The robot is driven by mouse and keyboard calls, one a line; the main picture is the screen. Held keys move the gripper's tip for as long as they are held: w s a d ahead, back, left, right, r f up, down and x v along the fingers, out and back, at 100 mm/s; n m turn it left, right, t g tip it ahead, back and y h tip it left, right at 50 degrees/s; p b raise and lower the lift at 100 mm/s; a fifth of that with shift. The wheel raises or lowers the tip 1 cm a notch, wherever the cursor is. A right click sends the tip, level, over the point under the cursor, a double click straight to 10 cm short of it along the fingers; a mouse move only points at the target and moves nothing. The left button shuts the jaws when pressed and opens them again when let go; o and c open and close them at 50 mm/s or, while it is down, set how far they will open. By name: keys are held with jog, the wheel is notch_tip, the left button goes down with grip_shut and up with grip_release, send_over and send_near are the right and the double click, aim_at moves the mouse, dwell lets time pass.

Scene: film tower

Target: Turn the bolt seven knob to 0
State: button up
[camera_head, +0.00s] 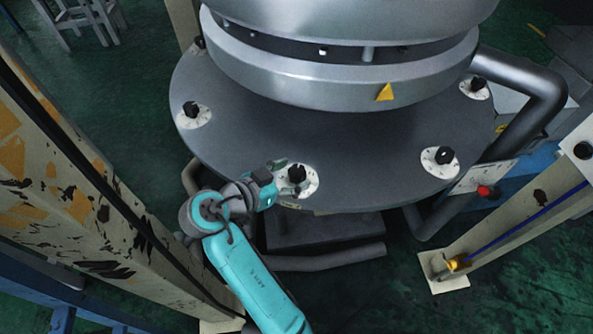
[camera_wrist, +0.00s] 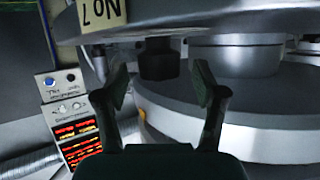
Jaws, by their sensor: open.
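The black knob (camera_head: 297,174) nearest my gripper sits on a white round dial plate (camera_head: 311,182) at the front edge of the grey round flange. In the wrist view the dark knob (camera_wrist: 160,62) lies ahead between my fingertips. A cream label (camera_wrist: 100,14) beside it is upside down and cut off; it seems to read "NO 7". My gripper (camera_head: 284,183) is open, just left of the knob, and its two fingers (camera_wrist: 162,82) stand on either side of the knob's line. Contact with the knob cannot be made out. The dial's marks are too small to read.
Similar knobs stand on the flange at left (camera_head: 190,109), right (camera_head: 445,156) and far right (camera_head: 477,84). The silver vessel (camera_head: 345,70) rises behind. A worn beam (camera_head: 90,190) stands left of my arm. A panel with red displays (camera_wrist: 75,130) shows in the wrist view.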

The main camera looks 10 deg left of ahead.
jog(key=v, duration=0.9)
jog(key=shift+s+a, duration=0.2)
jog(key=shift+s, duration=0.2)
